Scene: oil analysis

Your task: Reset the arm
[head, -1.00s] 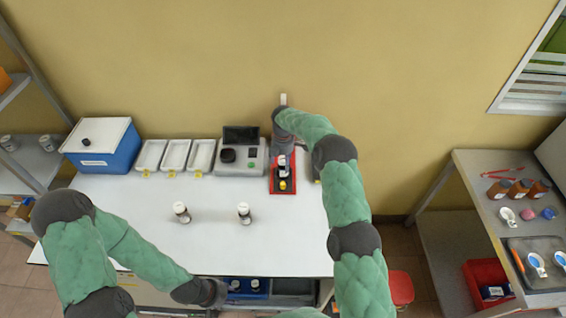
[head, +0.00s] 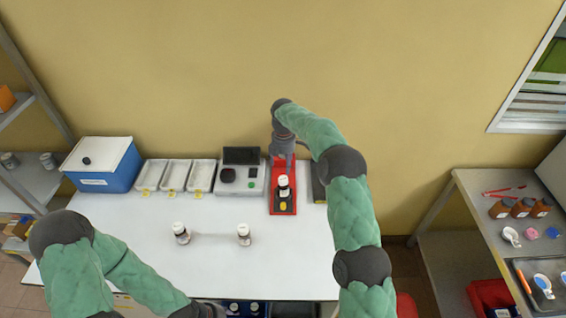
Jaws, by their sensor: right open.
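My right arm reaches over the table, and its grey gripper (head: 283,157) points down above the back part of a red tray (head: 273,207). The gripper is open. A small dark bottle with a white cap and label (head: 284,186) stands upright on the tray, in front of the gripper and apart from it as far as I can see. The exact fingertips are small and hard to make out. My left arm hangs at the lower left, and its end runs out of the bottom edge, so its gripper is hidden.
Two bottles (head: 181,233) (head: 244,235) stand on the white table (head: 215,265). A grey instrument (head: 240,181), several white trays (head: 175,175) and a blue box (head: 104,165) line the back. A side table (head: 470,195) with bottles is at right. The table's middle front is clear.

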